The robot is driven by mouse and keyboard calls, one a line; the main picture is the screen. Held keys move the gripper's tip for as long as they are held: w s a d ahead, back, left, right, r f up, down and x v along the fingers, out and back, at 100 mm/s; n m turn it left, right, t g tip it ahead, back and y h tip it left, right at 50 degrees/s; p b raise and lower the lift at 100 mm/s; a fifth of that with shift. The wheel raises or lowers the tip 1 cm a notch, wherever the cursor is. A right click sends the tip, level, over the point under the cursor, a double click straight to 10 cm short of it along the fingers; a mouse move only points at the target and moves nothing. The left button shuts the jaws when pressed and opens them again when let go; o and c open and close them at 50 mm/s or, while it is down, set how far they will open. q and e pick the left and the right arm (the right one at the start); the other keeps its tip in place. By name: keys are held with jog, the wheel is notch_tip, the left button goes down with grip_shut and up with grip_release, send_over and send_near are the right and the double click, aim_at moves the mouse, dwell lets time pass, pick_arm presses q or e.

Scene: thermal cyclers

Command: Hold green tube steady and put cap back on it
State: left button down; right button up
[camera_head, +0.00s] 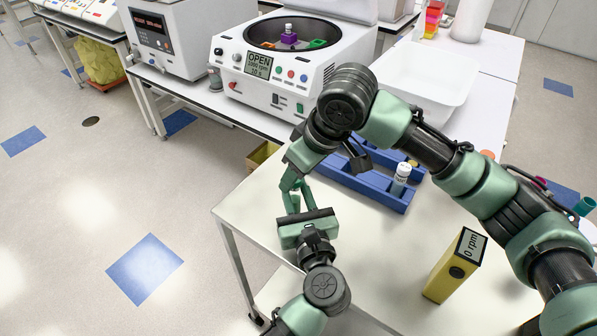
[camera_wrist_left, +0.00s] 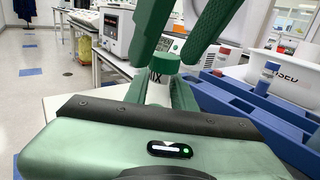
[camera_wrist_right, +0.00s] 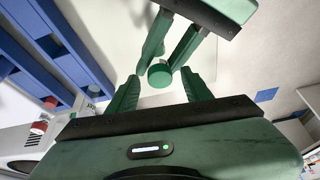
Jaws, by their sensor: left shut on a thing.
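The tube (camera_wrist_left: 157,92), white with a "MIX" label, stands upright between the fingertips of my left gripper (camera_wrist_left: 160,95), which is shut on it. A green cap (camera_wrist_left: 165,64) sits at the tube's top. The cap also shows from above in the right wrist view (camera_wrist_right: 160,75), at the ends of my left fingers. My right gripper (camera_wrist_right: 160,92) is open, its two fingers apart on either side of the cap and not touching it.
A blue rack (camera_head: 375,185) with a white-labelled tube (camera_head: 401,178) lies right of the grippers. A yellow box reading "0 rpm" (camera_head: 452,268) stands at the front right. An open centrifuge (camera_head: 290,60) and a white bin (camera_head: 425,85) are behind. The table's front middle is clear.

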jog(key=shift+r, duration=2.25)
jog(key=shift+c, duration=0.4)
